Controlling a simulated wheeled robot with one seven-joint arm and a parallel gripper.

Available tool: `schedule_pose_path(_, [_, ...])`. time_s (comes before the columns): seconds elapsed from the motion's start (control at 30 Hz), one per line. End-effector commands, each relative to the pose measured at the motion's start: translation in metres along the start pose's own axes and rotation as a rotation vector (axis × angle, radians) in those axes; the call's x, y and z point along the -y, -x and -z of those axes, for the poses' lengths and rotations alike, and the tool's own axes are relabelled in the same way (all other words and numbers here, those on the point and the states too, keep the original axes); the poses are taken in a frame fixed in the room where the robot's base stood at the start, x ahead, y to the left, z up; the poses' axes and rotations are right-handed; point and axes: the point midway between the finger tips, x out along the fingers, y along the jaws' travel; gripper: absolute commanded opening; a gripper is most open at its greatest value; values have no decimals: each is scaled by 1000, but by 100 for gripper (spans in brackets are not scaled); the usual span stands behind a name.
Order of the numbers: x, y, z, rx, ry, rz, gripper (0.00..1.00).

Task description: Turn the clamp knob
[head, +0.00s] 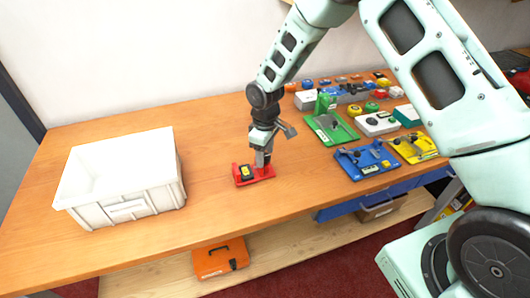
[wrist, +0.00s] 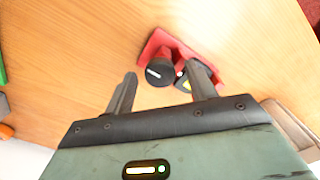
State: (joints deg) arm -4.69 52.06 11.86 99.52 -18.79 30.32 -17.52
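A small red clamp base (head: 241,183) lies on the wooden bench, right of the white bin. It also shows in the wrist view (wrist: 159,38). A round black knob (wrist: 160,73) with a white line mark sits on it. A black and yellow part (head: 246,171) is at the base's left end in the head view; in the wrist view the right finger partly hides it. My gripper (wrist: 161,70) is open, its fingers spread on either side of the knob with a visible gap on the left. In the head view my gripper (head: 261,160) points down at the base and hides the knob.
A white bin (head: 125,210) stands at the left. Blue (head: 367,160), green (head: 330,130) and yellow (head: 415,148) fixtures and several small items crowd the right. An orange case (head: 220,258) lies on the shelf below. Bench around the clamp is clear.

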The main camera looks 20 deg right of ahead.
Motion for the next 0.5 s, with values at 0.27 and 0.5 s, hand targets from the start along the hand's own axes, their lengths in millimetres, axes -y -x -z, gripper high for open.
schedule_pose_path(0.27, [0, 3, 0, -1, -1, 0, 56])
schedule_pose_path(0.5, [-1, 40, 0, -4, -2, -3, 56])
